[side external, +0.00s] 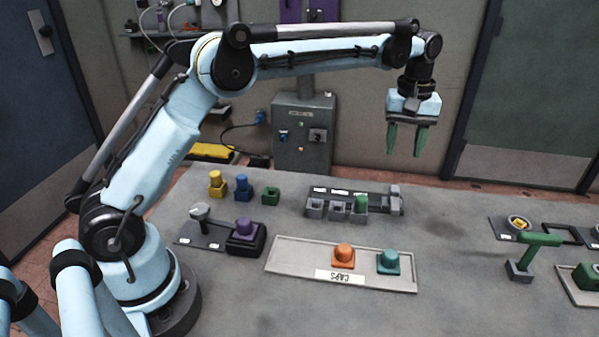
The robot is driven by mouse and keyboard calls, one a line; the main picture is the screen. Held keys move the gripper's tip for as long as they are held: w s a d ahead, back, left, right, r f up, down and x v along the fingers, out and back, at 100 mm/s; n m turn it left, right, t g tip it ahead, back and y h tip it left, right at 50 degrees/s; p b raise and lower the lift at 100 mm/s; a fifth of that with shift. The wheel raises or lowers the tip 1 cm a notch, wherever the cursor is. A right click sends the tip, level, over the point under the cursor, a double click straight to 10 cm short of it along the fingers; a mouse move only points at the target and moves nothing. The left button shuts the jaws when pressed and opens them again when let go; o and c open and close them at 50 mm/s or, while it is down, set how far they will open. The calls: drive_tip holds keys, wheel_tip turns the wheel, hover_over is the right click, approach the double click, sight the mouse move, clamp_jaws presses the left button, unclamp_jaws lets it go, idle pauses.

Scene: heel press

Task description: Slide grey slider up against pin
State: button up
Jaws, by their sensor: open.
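My gripper (406,148) hangs high above the back of the table, its two green fingers pointing down, open and empty. Below it lies a dark rail fixture (372,191) with white labels. An upright grey block (395,192) stands at its right end; it may be the grey slider, but I cannot tell for sure. Two small open grey blocks (326,210) and a green block (361,204) sit along the front of the fixture. The green block is apart from the upright grey block. I cannot make out a distinct pin.
A pale tray (290,262) labelled CAPS holds an orange cap (343,255) and a teal cap (388,262). A purple cap (244,228) sits on a black base. Yellow, blue and green pieces (242,187) stand back left. A green T-handle (540,240) stands right; the table between is clear.

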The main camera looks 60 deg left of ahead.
sight(395, 188)
wheel_tip(395, 188, down, 12)
drive_tip(key=shift+f, duration=0.15)
idle(0.5)
clamp_jaws()
